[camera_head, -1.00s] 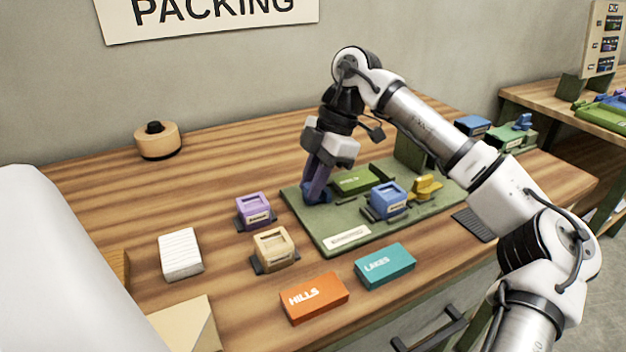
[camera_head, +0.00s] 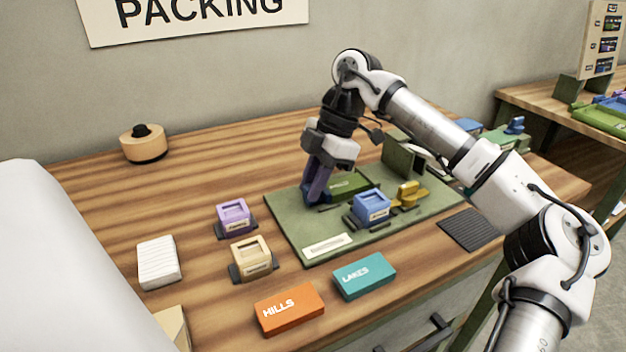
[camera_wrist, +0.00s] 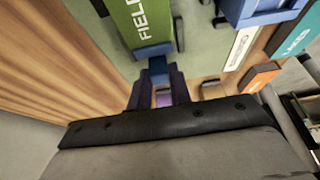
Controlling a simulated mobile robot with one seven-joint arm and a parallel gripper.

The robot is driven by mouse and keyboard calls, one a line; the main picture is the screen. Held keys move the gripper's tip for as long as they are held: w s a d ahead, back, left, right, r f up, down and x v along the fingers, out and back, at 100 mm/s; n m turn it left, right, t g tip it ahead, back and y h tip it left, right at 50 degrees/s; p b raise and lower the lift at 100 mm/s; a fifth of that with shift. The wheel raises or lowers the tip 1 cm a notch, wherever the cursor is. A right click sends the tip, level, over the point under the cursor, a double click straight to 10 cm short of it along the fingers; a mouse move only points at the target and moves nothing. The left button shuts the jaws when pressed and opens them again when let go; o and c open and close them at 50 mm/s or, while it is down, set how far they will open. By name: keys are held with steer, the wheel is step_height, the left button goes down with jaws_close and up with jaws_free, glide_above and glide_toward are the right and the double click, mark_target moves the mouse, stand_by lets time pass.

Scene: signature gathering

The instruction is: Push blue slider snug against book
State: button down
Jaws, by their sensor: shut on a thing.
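The green book (camera_head: 350,184) lies flat on the green board (camera_head: 290,215); its end marked FIELD also shows in the wrist view (camera_wrist: 143,18). The blue slider (camera_wrist: 157,67) is in front of the fingers, close to the near end of the book; a dark bar shows at that end. I cannot tell whether slider and book touch. My gripper (camera_head: 314,197) points down at the board's left part, left of the book. Its purple fingers (camera_wrist: 158,97) are shut on the blue slider, which they mostly hide in the head view.
A blue stamp (camera_head: 372,206) and a yellow piece (camera_head: 408,195) stand right of the book. Purple (camera_head: 234,216) and tan (camera_head: 250,254) stamps stand left of the board. Orange (camera_head: 290,309) and teal (camera_head: 364,276) books lie in front.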

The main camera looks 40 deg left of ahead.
steer(key=c, duration=1.3)
jaws_free()
steer(key=shift+w+d, duration=0.2)
steer(key=shift+w, duration=0.15)
steer(key=shift+s, duration=0.1)
steer(key=shift+a, duration=0.1)
steer(key=p+v, duration=0.1)
steer(key=v, duration=1.2)
steer(key=shift+r, duration=0.4)
steer(key=shift+f, duration=0.1)
